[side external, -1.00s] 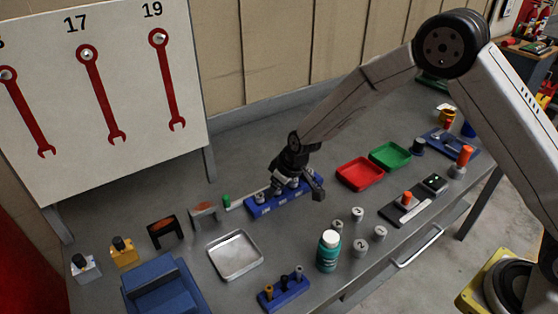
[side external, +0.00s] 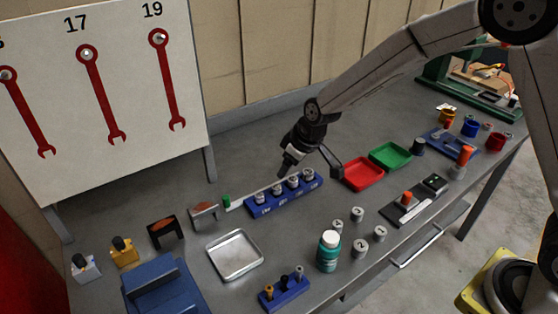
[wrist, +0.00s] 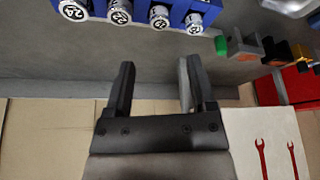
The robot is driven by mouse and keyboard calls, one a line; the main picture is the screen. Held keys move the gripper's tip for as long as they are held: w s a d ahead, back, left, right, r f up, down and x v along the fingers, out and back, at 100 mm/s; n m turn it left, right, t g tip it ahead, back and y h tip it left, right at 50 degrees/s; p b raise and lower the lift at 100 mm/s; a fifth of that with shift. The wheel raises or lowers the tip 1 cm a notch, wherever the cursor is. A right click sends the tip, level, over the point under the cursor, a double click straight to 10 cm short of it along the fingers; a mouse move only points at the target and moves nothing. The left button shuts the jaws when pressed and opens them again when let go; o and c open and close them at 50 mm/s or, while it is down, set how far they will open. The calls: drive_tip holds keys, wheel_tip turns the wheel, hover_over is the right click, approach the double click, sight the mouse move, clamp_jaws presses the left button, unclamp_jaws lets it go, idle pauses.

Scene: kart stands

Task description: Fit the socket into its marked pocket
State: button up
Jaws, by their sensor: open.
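The blue socket rail (side external: 283,203) stands on the grey bench and holds several silver sockets in a row, all upright. The socket (side external: 307,173) at its right end and the socket (side external: 259,197) at its left end both sit in the rail. In the wrist view the rail (wrist: 140,11) is at the top edge, with numbered socket faces such as the socket marked 24 (wrist: 73,11). My gripper (side external: 309,166) is open and empty, above and behind the rail, apart from the sockets. In the wrist view my gripper (wrist: 157,75) has nothing between its fingers.
A red tray (side external: 360,174) and a green tray (side external: 390,155) lie right of the rail. Several loose grey cylinders (side external: 357,214), a teal bottle (side external: 329,252) and a metal tray (side external: 235,255) stand in front. A tool board (side external: 100,85) stands at the back left.

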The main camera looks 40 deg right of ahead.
drive_tip(key=shift+v, duration=1.55)
drive_tip(key=s+d+m, duration=0.1)
drive_tip(key=s+d, duration=0.2)
drive_tip(key=s, duration=0.3)
drive_tip(key=s+d+f+m+g+h, duration=0.1)
drive_tip(key=s+d+m, duration=0.1)
drive_tip(key=s, duration=0.5)
drive_tip(key=s+d+m, duration=0.1)
drive_tip(key=s+d, duration=0.4)
drive_tip(key=s, duration=0.2)
drive_tip(key=shift+f+g+h, duration=0.2)
drive_tip(key=shift+g+h, duration=0.1)
drive_tip(key=shift+h, duration=0.1)
drive_tip(key=shift+s, duration=0.1)
